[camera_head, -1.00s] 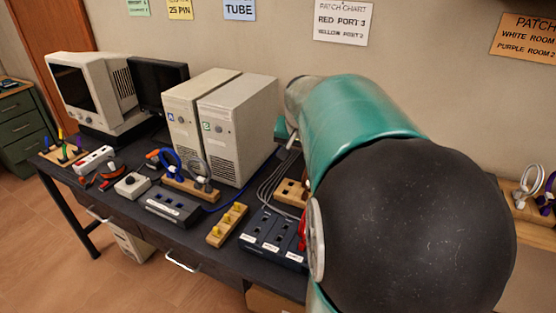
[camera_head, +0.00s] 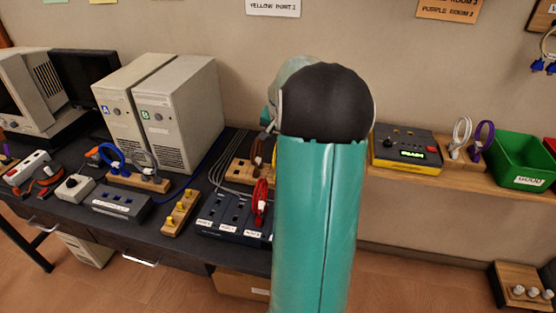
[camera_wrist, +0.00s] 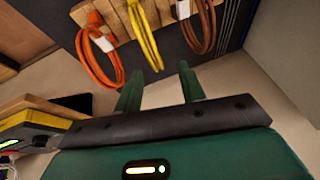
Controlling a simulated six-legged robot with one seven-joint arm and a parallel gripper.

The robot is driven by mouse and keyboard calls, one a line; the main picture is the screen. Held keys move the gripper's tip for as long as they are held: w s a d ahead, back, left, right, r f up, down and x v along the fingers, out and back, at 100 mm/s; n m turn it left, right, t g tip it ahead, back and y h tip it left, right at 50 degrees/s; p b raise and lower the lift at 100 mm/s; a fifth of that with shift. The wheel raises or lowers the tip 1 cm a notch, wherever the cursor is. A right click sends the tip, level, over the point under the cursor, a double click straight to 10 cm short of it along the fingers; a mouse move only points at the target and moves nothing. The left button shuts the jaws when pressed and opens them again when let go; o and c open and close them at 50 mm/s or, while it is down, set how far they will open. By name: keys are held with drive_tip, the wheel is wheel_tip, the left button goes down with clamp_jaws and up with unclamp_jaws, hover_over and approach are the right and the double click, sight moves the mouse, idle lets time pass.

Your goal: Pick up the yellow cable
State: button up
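In the wrist view the yellow cable (camera_wrist: 146,42) hangs as a narrow loop from a wooden rack (camera_wrist: 118,14), between an orange cable (camera_wrist: 91,68) and a brown cable (camera_wrist: 207,25). My gripper (camera_wrist: 158,70) is open and empty, its two green fingers apart. The fingertips lie just below the yellow loop in the picture; I cannot tell the remaining distance. In the head view my arm hides the yellow cable and the gripper. Part of the rack (camera_head: 238,172) and the brown loop (camera_head: 256,153) show left of the arm.
A red cable (camera_head: 260,203) stands in the dark port box (camera_head: 226,220) in front of the rack. Computer towers (camera_head: 183,110) stand to the left. A shelf at right holds a yellow-black device (camera_head: 405,150), white and purple cables (camera_head: 484,137) and a green bin (camera_head: 522,160).

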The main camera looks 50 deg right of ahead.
drive_tip(key=x, duration=0.5)
drive_tip(key=shift+s, duration=0.2)
clamp_jaws()
drive_tip(key=shift+r, duration=0.15)
